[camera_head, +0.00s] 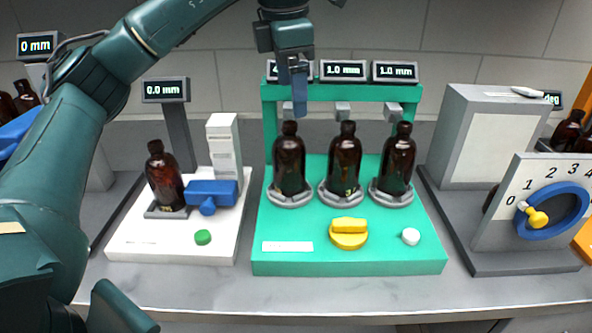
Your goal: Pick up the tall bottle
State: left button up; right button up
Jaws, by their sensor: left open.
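Three amber bottles stand upright on round grey pads of the green station: a left one (289,162), a middle one (344,162) and a right one (397,163). Another amber bottle (164,177) stands on the white station at left. I cannot tell clearly which is the tall bottle; the three look nearly alike in height. My left gripper (300,105) points down in front of the green station's top bar, above the left bottle. It is open and holds nothing I can see; its fingers overlap in this view. My right gripper is not in view.
The green station (350,264) has an overhead bar with displays, a yellow knob (348,233) and a white button (411,236). The white station (170,248) has a blue clamp (212,192) and green button (203,237). A grey dial unit (510,215) stands at right. The front counter strip is clear.

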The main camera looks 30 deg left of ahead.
aim_at(290, 139)
pick_arm(q)
jog(key=f, duration=0.6)
jog(key=shift+w+a+f, duration=0.15)
jog(key=shift+w+f, duration=0.05)
jog(key=shift+w, duration=0.15)
jog(key=f, duration=0.3)
jog(key=a+f, duration=0.1)
jog(key=shift+w+f, duration=0.35)
jog(key=shift+w, duration=0.05)
jog(key=shift+w+f, duration=0.1)
jog(key=shift+f, duration=0.2)
jog(key=shift+c, duration=0.3)
jog(key=c, duration=1.4)
jog(key=shift+c, duration=0.2)
